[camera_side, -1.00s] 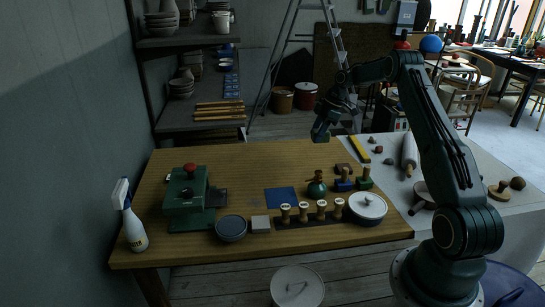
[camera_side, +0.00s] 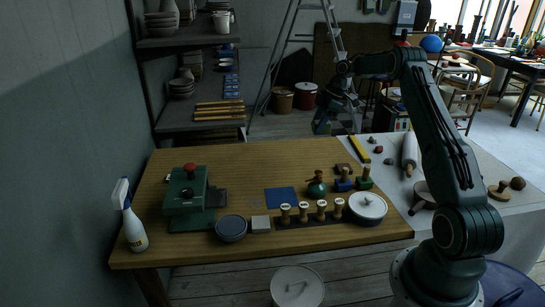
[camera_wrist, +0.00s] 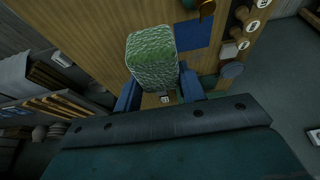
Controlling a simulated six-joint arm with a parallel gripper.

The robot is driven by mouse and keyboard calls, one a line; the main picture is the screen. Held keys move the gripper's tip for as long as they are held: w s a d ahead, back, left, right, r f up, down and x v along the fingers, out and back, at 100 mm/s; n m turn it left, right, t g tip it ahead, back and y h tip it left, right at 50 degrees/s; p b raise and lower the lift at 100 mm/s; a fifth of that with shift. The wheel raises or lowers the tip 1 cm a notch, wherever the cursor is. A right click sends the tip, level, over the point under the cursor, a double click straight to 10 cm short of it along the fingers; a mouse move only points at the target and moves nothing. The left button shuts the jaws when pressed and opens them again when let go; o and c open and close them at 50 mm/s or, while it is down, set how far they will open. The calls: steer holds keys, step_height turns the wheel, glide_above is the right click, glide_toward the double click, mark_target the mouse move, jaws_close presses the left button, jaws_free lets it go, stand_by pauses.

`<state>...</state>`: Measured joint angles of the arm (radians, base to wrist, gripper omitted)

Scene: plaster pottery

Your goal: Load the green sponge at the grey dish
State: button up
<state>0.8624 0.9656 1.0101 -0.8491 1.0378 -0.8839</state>
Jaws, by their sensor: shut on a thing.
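The green sponge (camera_wrist: 152,55) is a rough, pale green block. It sits between the blue fingers of my gripper (camera_wrist: 157,88) in the wrist view, and the gripper is shut on it. In the side view my gripper (camera_side: 324,126) is in the air near the table's far edge, dark and hard to make out, and I cannot pick out the sponge there. The grey dish (camera_side: 231,229) is a round, dark grey dish near the table's front edge, well away from my gripper. It also shows in the wrist view (camera_wrist: 232,71).
A green press (camera_side: 186,206) and a spray bottle (camera_side: 131,220) stand left of the dish. A pale block (camera_side: 261,224), a row of stamps (camera_side: 304,211) and a white-lidded pot (camera_side: 367,207) stand to its right. A blue square (camera_side: 281,198) lies behind.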

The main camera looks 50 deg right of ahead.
steer(key=w+a+f+n+g+y, duration=0.15)
steer(key=w+a, duration=0.25)
steer(key=a, duration=0.6)
steer(key=w+a+f+n, duration=0.3)
steer(key=a, duration=0.8)
steer(key=s+a+f+n+g, duration=0.1)
steer(key=a+f+n, duration=0.1)
steer(key=a, duration=0.8)
steer(key=s+a+f+n, duration=0.1)
steer(key=a+f+n, duration=0.1)
steer(key=a, duration=0.8)
steer(key=shift+a+g, duration=0.35)
steer(key=shift+a, duration=0.05)
steer(key=shift+f+n, duration=0.2)
steer(key=shift+n, duration=0.05)
steer(key=shift+f, duration=2.85)
steer(key=shift+f, duration=0.55)
steer(key=shift+r, duration=0.1)
